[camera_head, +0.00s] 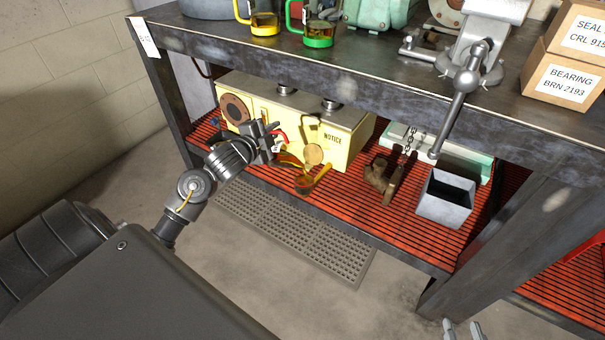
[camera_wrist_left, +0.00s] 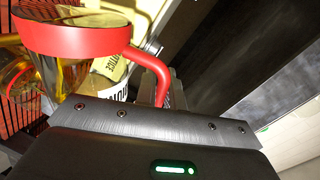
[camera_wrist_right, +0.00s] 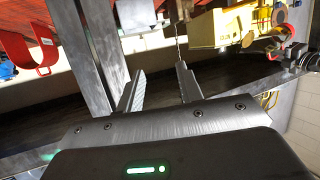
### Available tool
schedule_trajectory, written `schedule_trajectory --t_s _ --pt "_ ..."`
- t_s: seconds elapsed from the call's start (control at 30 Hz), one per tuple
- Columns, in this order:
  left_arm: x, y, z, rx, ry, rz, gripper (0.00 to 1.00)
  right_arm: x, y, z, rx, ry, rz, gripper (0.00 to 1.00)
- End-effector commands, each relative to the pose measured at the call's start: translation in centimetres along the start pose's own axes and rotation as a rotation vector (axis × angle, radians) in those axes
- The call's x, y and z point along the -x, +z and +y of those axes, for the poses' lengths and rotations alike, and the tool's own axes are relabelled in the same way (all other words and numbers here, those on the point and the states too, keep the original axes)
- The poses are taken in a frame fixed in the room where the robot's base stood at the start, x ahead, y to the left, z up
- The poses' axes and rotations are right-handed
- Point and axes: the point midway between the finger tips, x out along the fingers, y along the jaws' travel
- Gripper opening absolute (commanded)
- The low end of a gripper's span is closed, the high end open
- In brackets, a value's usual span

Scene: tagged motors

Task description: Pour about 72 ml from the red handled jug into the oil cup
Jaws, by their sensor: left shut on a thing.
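My left gripper (camera_head: 270,145) is shut on the handle of the red handled jug (camera_head: 288,158), in front of the yellow housing on the lower shelf. In the left wrist view the jug's red rim (camera_wrist_left: 70,38) and handle are clear, with amber liquid (camera_wrist_left: 45,75) in its clear body. The jug looks tilted in the head view. A small brass-coloured cup-like thing (camera_head: 304,183) shows just below it and looks like the oil cup; its liquid level cannot be told. No pouring stream can be made out. My right gripper (camera_wrist_right: 160,88) is open and empty, low at the bottom right of the head view (camera_head: 462,329).
The yellow housing (camera_head: 352,142) carries a NOTICE label. Right of it on the red slatted shelf (camera_head: 345,215) are a brass fitting (camera_head: 380,180) and an open grey box (camera_head: 445,197). Yellow (camera_head: 263,26) and green (camera_head: 318,36) handled jugs stand on the bench top above, whose edge overhangs.

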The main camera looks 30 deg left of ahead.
Motion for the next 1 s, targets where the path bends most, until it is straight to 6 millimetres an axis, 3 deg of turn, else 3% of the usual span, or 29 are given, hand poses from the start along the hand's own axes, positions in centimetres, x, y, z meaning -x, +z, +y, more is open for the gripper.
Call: schedule_trajectory --t_s 0.6,0.67,0.9,1.0 --pt "0.0 -0.2 0.1 -0.035 0.000 -0.008 0.00 -0.1 -2.5 -1.0 0.011 -0.031 0.153 0.36" --pt "0.1 -0.2 -0.3 -0.017 0.000 -0.005 0.00 0.0 -1.6 -0.3 0.006 -0.012 0.078 0.36" --pt "0.1 0.9 -0.7 0.112 0.000 0.021 0.00 3.1 6.4 3.2 -0.053 0.097 -0.435 0.36" --pt "0.0 1.4 -0.1 0.151 -0.001 0.028 0.00 3.7 7.5 3.5 -0.062 0.107 -0.494 0.36"
